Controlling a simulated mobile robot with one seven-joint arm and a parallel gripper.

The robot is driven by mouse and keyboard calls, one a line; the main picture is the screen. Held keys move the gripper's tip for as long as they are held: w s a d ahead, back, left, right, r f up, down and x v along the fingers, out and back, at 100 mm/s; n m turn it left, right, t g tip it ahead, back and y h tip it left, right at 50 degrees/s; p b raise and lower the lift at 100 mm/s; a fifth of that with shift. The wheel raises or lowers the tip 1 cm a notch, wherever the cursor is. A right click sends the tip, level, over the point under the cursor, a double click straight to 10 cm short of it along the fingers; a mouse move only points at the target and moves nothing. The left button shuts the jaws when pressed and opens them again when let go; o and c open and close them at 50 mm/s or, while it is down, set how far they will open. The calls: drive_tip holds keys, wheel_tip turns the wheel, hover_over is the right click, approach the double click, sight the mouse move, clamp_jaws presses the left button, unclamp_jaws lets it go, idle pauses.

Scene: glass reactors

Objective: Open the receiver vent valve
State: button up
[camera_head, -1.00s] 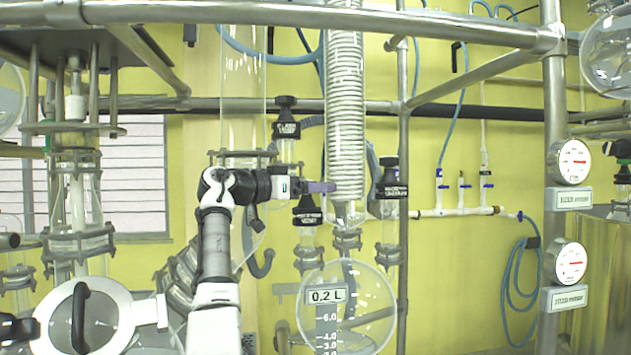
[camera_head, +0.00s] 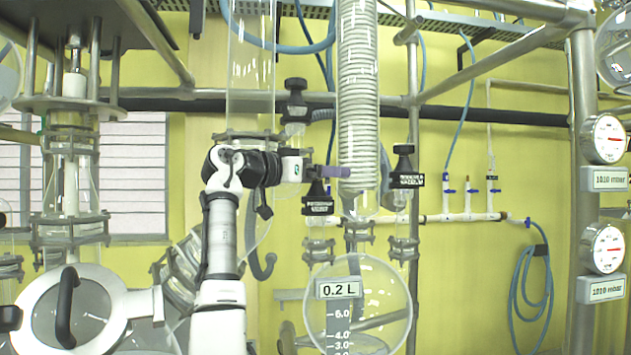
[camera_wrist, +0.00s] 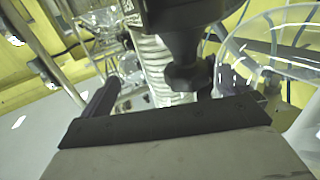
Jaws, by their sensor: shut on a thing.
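My gripper (camera_head: 326,172), with purple fingers, reaches from the left to the top of a black-handled valve (camera_head: 318,197) and is shut on its handle. This valve sits above the round glass receiver flask (camera_head: 385,297), left of the glass coil's lower end. The white lettering on its label is too small to read surely. In the wrist view a black handle and stem (camera_wrist: 185,70) fill the upper middle, close to my gripper. The fingers hide part of the handle.
Another black valve (camera_head: 405,172) stands right of the coil (camera_head: 358,100), and one more (camera_head: 295,102) stands higher up at left. Metal frame pipes cross above. Two gauges (camera_head: 605,138) hang at right. A blue hose (camera_head: 525,285) hangs on the yellow wall.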

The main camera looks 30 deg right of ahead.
drive_tip(key=shift+w+a+r+n+t+b, duration=0.25)
drive_tip(key=shift+w+r+n+t+b, duration=0.25)
drive_tip(key=shift+w+r+t, duration=0.55)
drive_tip(key=shift+c, duration=0.2)
drive_tip(key=shift+s+f+n+t+b, duration=0.2)
drive_tip(key=shift+n+t+b, duration=0.15)
drive_tip(key=shift+t, duration=0.2)
drive_tip(key=shift+c, duration=0.2)
drive_tip(key=shift+d+n+t+b, duration=0.2)
drive_tip(key=shift+n+t+b, duration=0.2)
drive_tip(key=shift+t, duration=0.1)
drive_tip(key=c, duration=0.5)
drive_tip(key=shift+w+d+f+n+t+y+b, duration=0.35)
drive_tip(key=shift+w+f+t+y+b, duration=0.05)
drive_tip(key=shift+w+t+y+b, duration=0.1)
drive_tip(key=c, duration=0.6)
drive_tip(key=shift+o, duration=0.6)
drive_tip(key=shift+w+a+f+n+t+y+b, duration=0.1)
drive_tip(key=shift+w+f+n+t+y+b, duration=0.1)
drive_tip(key=shift+w+n+t+y+b, duration=0.15)
drive_tip(key=shift+n+t+y+b, duration=0.35)
drive_tip(key=shift+n+t+b, duration=0.15)
drive_tip(key=shift+t, duration=0.25)
drive_tip(key=shift+s+d+n+t+y, duration=0.1)
drive_tip(key=shift+d+n+t+y, duration=0.25)
drive_tip(key=shift+t, duration=0.15)
drive_tip(key=shift+c, duration=0.7)
drive_tip(key=shift+n+t+y+b, duration=0.25)
drive_tip(key=shift+n+t+b, duration=0.15)
